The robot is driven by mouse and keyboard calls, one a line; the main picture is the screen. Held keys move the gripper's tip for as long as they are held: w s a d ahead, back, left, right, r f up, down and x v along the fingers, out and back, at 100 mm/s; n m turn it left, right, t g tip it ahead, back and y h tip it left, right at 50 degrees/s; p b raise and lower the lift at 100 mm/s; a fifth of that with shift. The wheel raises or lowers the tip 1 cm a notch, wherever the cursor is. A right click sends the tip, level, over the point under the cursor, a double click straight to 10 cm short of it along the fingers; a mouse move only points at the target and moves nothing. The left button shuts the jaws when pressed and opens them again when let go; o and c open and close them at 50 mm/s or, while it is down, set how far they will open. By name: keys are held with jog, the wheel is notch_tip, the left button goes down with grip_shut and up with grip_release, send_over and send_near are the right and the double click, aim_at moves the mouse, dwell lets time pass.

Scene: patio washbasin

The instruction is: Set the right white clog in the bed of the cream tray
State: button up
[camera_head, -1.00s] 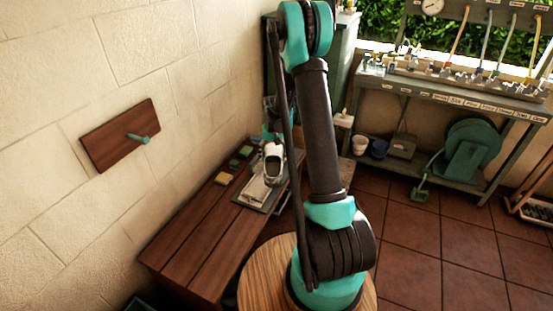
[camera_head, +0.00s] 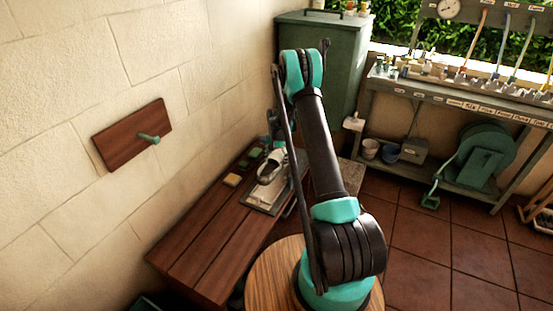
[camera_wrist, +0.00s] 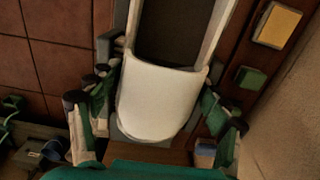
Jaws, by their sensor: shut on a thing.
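The white clog (camera_head: 270,168) is over the far part of the cream tray (camera_head: 258,197) on the wooden bench in the head view. In the wrist view the clog (camera_wrist: 160,100) fills the middle, with its rounded white end toward me and its dark opening beyond. My gripper (camera_wrist: 162,88) is shut on the clog, one green-and-white finger on each side of it. In the head view my gripper (camera_head: 274,143) is small and partly hidden behind my arm. The clog hides much of the tray, and I cannot tell whether the two touch.
Yellow (camera_head: 233,180) and green (camera_head: 246,165) blocks lie on the bench left of the tray. The wall with a wooden peg board (camera_head: 133,135) stands left. A green cabinet (camera_head: 325,65) stands behind. The bench's near end is clear.

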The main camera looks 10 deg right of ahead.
jog(key=shift+f, duration=4.6)
jog(key=o, duration=1.4)
jog(key=shift+c, duration=0.2)
